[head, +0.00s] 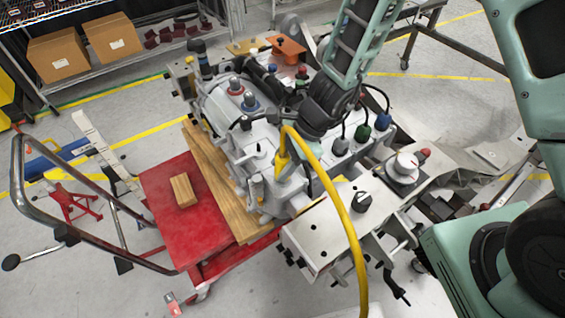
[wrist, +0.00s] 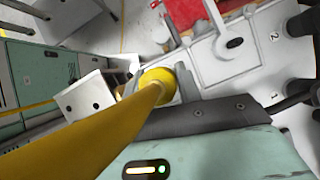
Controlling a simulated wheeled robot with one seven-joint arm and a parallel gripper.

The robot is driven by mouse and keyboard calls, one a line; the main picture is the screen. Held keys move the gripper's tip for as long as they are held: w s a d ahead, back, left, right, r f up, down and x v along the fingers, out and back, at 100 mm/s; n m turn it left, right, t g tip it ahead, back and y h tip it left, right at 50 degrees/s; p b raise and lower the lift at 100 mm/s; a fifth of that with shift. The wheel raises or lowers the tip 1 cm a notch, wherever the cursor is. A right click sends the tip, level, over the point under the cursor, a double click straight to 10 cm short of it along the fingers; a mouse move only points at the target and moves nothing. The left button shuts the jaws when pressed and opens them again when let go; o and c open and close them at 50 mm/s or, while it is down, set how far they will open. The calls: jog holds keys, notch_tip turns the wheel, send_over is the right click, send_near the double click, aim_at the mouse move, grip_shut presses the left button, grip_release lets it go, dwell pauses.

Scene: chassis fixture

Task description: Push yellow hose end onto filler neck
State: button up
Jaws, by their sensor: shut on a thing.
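The yellow hose end (head: 282,158) points down close above the light grey casting (head: 257,140) in the head view. In the wrist view the yellow hose end (wrist: 158,78) shows as a round yellow collar, with the hose (wrist: 80,135) running to the lower left. My gripper (head: 286,136) is shut on the hose end; its dark fingers also show in the wrist view (wrist: 165,95). The filler neck is not clearly visible; the hose end and my gripper hide that area. I cannot tell whether the hose end touches it.
The yellow hose arcs down past a grey plate with a black knob (head: 361,201). Capped fittings, such as a green one (head: 362,133), stand right of my gripper. A red cart (head: 188,225) carries a wood block (head: 183,190) at left.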

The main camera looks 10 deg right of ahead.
aim_at(277, 159)
jog(key=shift+f+b, duration=0.55)
jog(key=o, duration=1.3)
jog(key=shift+r, duration=0.1)
notch_tip(277, 159, up, 6)
jog(key=p, duration=0.5)
